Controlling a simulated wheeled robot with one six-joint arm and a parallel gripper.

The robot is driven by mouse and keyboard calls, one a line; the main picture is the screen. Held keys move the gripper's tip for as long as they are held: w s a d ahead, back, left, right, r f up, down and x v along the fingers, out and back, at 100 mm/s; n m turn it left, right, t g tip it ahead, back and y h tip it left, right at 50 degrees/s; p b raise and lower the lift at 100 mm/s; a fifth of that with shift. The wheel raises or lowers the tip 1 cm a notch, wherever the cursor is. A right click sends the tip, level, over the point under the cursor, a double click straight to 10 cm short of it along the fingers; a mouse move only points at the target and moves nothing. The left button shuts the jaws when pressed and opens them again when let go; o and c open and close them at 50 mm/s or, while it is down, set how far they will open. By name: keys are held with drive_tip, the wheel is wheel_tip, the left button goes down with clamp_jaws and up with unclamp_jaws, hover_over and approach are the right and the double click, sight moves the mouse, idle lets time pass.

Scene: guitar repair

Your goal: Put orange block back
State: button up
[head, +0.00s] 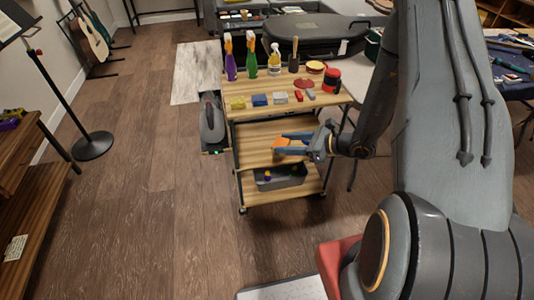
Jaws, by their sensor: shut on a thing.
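My gripper (294,146) is shut on an orange block (288,150), seen in the head view near the middle. It holds the block in front of the wooden cart (256,156), at about the height of the cart's middle shelf. I cannot tell whether the block touches that shelf. On the cart's top, a front row holds a yellow block (237,103), a blue block (260,100), a grey block (281,98) and small red and grey pieces.
Spray bottles (250,55) and round tins (331,80) stand at the back of the cart's top. A grey bin (282,179) sits on the bottom shelf. A black guitar case (314,30) lies behind.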

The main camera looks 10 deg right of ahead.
drive_tip(key=m+t+h+b, duration=0.1)
drive_tip(key=m+b, duration=0.1)
drive_tip(key=b, duration=3.4)
approach(267, 151)
drive_tip(key=w+a+r+b, duration=0.1)
drive_tip(key=w+a, duration=0.1)
drive_tip(key=w+a+r+b, duration=0.1)
drive_tip(key=w+a+b, duration=0.1)
drive_tip(key=w+a+r+b, duration=0.1)
drive_tip(key=w+a, duration=0.1)
drive_tip(key=shift+w+a, duration=0.3)
drive_tip(key=shift+f+b, duration=1.1)
drive_tip(key=shift+f, duration=0.65)
drive_tip(key=o, duration=0.7)
drive_tip(key=shift+c, duration=0.2)
drive_tip(key=o, duration=0.4)
